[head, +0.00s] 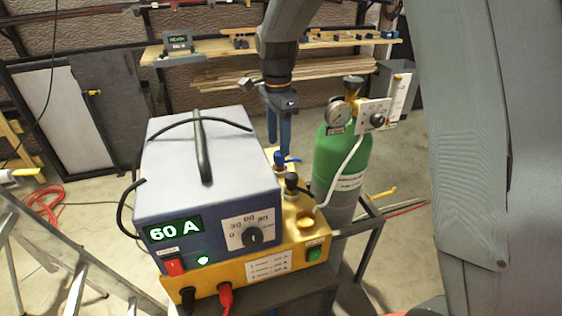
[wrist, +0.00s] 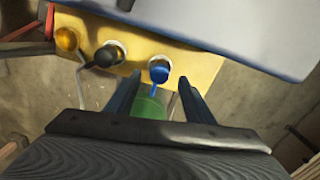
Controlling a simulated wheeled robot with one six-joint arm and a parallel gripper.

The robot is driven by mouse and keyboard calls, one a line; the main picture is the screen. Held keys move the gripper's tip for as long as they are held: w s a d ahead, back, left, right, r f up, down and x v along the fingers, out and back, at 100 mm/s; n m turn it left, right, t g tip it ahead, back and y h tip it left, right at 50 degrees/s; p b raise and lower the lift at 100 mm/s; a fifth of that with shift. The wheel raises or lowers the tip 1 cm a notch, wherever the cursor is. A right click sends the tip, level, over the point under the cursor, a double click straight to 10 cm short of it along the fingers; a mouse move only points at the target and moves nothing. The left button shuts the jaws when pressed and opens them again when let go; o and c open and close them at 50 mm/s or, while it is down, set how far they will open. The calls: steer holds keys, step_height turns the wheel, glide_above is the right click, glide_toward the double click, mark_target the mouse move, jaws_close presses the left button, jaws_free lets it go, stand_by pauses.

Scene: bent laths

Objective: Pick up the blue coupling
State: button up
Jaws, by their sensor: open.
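The blue coupling (head: 279,160) sits on the yellow base (head: 318,240) of the welding unit, beside the grey-blue power box. In the wrist view the blue coupling (wrist: 159,73) stands in a pale ring on the yellow top (wrist: 190,62). My gripper (head: 279,143) points down from above, close over the coupling. In the wrist view the gripper (wrist: 158,82) is open, with one dark blue finger on each side of the coupling and a gap on both sides. Its fingers hold nothing.
A black-capped coupling (head: 291,181) and an open brass socket (head: 306,223) are nearby on the yellow base. The power box (head: 205,180) rises close on the left. A green gas cylinder (head: 340,160) with gauge and white hose stands close on the right.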

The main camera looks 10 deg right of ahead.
mark_target(288, 161)
step_height(288, 161, down, 5)
steer(key=shift+s+d+f+p, duration=0.1)
steer(key=shift+d+p, duration=0.05)
steer(key=shift+p, duration=0.7)
steer(key=shift+c, duration=0.2)
steer(key=c, duration=1.1)
